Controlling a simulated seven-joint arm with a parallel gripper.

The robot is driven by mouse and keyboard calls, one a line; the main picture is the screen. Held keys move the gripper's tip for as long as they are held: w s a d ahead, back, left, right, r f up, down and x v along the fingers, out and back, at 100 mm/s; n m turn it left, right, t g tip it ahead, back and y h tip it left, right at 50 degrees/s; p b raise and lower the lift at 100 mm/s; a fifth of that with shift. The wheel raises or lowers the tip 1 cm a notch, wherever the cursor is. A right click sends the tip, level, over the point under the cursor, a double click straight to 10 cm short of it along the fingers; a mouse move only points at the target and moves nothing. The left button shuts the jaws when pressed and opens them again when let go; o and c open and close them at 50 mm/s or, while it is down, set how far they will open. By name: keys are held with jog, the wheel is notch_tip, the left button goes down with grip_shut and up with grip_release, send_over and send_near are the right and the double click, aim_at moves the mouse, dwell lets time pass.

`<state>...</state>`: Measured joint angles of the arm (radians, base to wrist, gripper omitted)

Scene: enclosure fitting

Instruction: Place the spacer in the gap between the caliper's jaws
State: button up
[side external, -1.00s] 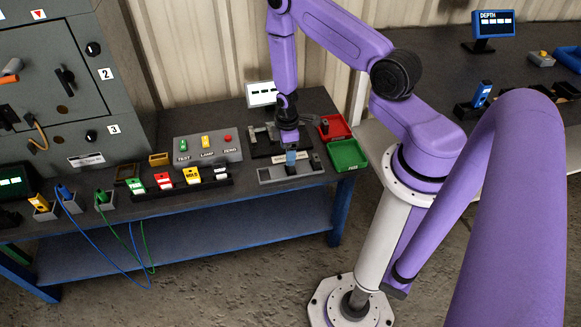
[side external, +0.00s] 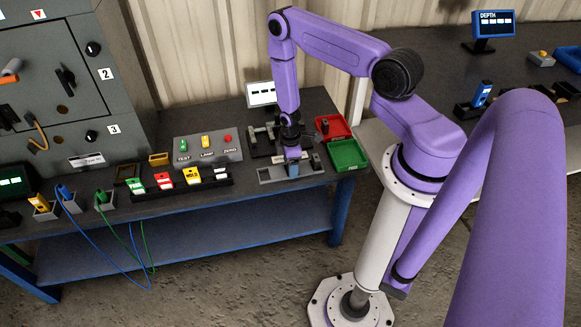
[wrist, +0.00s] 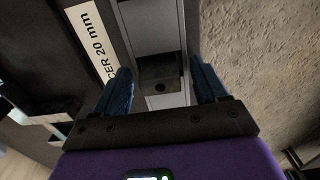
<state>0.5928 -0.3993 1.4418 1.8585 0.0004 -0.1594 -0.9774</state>
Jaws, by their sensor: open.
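My gripper (side external: 292,167) is low over the grey holder (side external: 315,169) at the table's front edge. In the wrist view my gripper (wrist: 162,90) is open, with its two blue fingers apart on either side of the holder (wrist: 150,22). Between them is a dark recess with a darker block, probably the spacer (wrist: 160,68); I cannot clearly tell it from the recess. Beside it is a label (wrist: 92,42) reading "...ER 20 mm". The caliper (side external: 254,139), grey parts on a black base, stands behind the holder, partly hidden by my arm. Its jaw gap is too small to judge.
A red tray (side external: 336,127) and a green tray (side external: 348,155) are to the right. A grey button box (side external: 208,149) and a rack of coloured pieces (side external: 180,185) are to the left. A small display (side external: 261,94) stands behind the caliper.

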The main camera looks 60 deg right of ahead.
grip_shut()
jog(key=shift+r, duration=0.1)
